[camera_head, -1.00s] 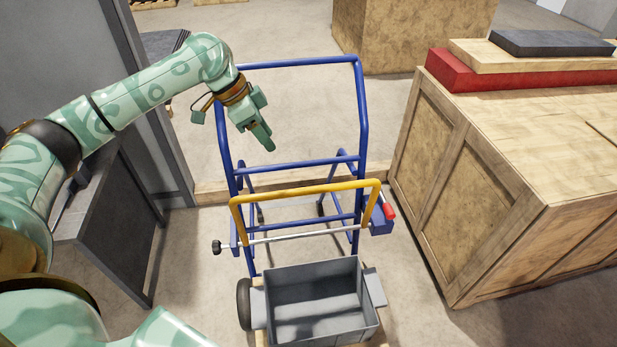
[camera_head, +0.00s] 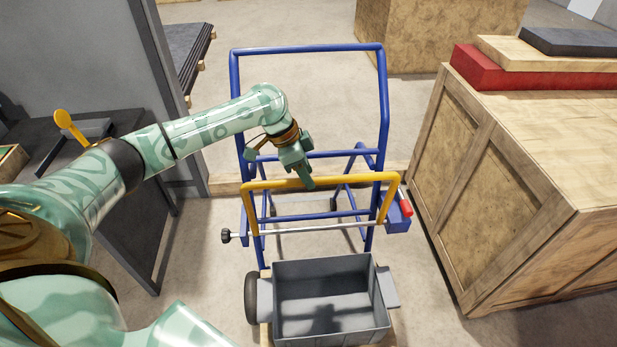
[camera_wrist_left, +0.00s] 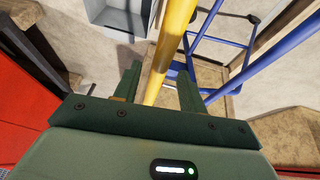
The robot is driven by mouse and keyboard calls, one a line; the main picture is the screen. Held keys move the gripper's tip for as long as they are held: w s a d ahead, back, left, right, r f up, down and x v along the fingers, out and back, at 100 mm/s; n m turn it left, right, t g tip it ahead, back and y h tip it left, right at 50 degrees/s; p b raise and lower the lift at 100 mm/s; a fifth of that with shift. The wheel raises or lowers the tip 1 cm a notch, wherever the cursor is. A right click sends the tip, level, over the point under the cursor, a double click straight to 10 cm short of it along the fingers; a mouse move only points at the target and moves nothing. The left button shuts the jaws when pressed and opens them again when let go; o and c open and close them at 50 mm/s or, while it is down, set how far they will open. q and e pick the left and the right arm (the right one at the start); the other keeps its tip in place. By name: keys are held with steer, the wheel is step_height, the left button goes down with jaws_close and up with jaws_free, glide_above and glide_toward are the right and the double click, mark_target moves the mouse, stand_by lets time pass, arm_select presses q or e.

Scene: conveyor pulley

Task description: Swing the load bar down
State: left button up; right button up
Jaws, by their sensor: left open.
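The yellow load bar (camera_head: 345,179) is a U-shaped bar raised above the grey bin, pivoted on a thin silver rod (camera_head: 318,228) across the blue cart frame (camera_head: 385,100). My left gripper (camera_head: 309,184) is at the middle of the bar's top run in the head view. In the left wrist view the yellow bar (camera_wrist_left: 170,45) runs between the two open fingers of my left gripper (camera_wrist_left: 160,85). The fingers are apart, and I cannot tell whether either touches the bar. My right gripper is not in view.
A grey bin (camera_head: 330,300) sits low on the cart below the bar. A red-tipped handle (camera_head: 405,203) is at the rod's right end and a black knob (camera_head: 226,236) at its left. A large wooden crate (camera_head: 540,220) stands close on the right.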

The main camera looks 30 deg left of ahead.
arm_select(q)
steer(key=shift+w+d+f, duration=0.1)
steer(key=shift+d+f, duration=0.1)
steer(key=shift+f, duration=0.25)
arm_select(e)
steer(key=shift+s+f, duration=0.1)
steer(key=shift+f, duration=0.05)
arm_select(q)
steer(key=shift+c, duration=0.2)
